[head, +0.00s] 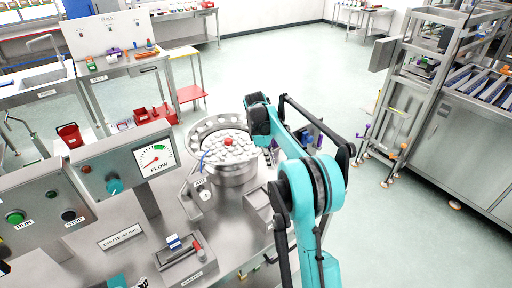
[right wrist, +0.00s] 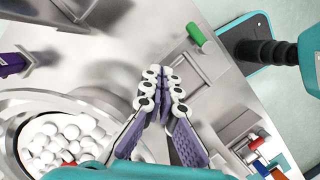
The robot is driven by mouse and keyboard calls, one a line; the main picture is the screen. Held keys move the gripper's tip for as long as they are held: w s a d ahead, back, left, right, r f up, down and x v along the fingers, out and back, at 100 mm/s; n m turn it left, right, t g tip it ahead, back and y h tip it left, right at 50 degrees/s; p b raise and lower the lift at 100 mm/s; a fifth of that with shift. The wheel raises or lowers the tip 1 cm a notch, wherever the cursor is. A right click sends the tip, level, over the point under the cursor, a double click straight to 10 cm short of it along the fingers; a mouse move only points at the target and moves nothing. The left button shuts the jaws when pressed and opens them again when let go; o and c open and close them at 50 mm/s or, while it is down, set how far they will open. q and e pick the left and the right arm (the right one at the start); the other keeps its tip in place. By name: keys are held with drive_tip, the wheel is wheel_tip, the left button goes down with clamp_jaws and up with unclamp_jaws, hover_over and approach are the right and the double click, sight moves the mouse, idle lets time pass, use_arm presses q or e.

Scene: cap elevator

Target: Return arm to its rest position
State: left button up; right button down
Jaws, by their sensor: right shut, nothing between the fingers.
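My right arm (head: 318,185) is teal and black. It rises from the bottom of the head view and folds at a large joint beside the bowl feeder. In the right wrist view the fingers are together with nothing held, over the grey metal machine top. In the head view the gripper is mostly hidden by the arm.
A control panel with a FLOW gauge (head: 154,158) and a green-button box (head: 30,215) stand at left. A small fixture with a red handle (head: 198,245) lies in front. Steel machinery (head: 455,130) stands at right. The floor between is clear.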

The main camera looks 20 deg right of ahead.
drive_tip(key=s+a+r+m+t+b, duration=0.35)
drive_tip(key=s+a+b, duration=0.25)
drive_tip(key=s+a, duration=0.55)
drive_tip(key=s+a+f+m+t+y+b, duration=0.1)
drive_tip(key=s+a+f+m+t+b, duration=0.1)
drive_tip(key=s+f, duration=0.4)
drive_tip(key=s+a+f+m+t+y+b, duration=0.1)
drive_tip(key=s+a+f+m+t+b, duration=0.1)
drive_tip(key=s+f, duration=0.4)
drive_tip(key=s+a+m+t, duration=0.1)
drive_tip(key=s+a+m, duration=0.1)
drive_tip(key=s, duration=0.2)
drive_tip(key=shift+s+b, duration=0.15)
drive_tip(key=shift+b, duration=0.2)
